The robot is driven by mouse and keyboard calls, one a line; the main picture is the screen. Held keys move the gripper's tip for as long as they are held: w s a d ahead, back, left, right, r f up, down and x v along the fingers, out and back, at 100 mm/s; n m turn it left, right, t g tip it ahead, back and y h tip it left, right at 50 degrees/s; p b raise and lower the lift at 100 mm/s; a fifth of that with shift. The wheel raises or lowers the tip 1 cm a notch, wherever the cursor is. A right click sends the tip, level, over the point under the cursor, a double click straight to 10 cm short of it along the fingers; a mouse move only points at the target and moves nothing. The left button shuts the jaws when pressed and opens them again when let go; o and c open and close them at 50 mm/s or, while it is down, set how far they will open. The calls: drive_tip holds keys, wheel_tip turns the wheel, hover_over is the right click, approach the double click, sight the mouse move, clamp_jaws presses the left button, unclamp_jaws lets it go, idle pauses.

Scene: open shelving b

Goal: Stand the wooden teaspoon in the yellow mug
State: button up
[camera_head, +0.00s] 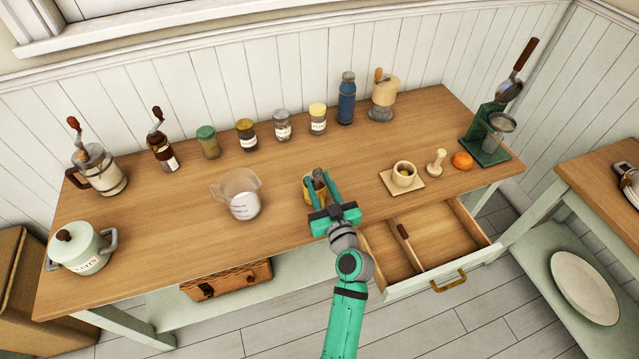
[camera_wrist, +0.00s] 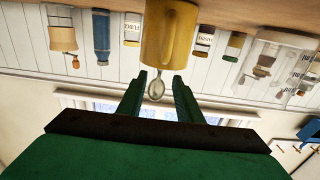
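The yellow mug (camera_head: 307,192) stands upright on the wooden counter, partly hidden behind my gripper (camera_head: 322,192). In the wrist view, which is upside down, the mug (camera_wrist: 168,35) is just beyond my fingertips. A small spoon (camera_wrist: 157,88) sticks up from the mug's rim, bowl end up; its bowl looks grey and its handle is hidden in the mug. The spoon's bowl (camera_head: 318,172) also shows just above the mug in the head view. My gripper (camera_wrist: 159,77) is open, its fingers on either side of the spoon with gaps to it.
A glass measuring jug (camera_head: 241,196) stands left of the mug. A cup (camera_head: 404,174) on a wooden board, a wooden tamper (camera_head: 436,163) and an orange (camera_head: 462,161) are to the right. An open drawer (camera_head: 450,235) below holds a brown stick-like item (camera_head: 409,247). Jars line the back.

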drive_tip(key=shift+s, duration=0.5)
drive_tip(key=v, duration=1)
drive_tip(key=shift+d, duration=0.15)
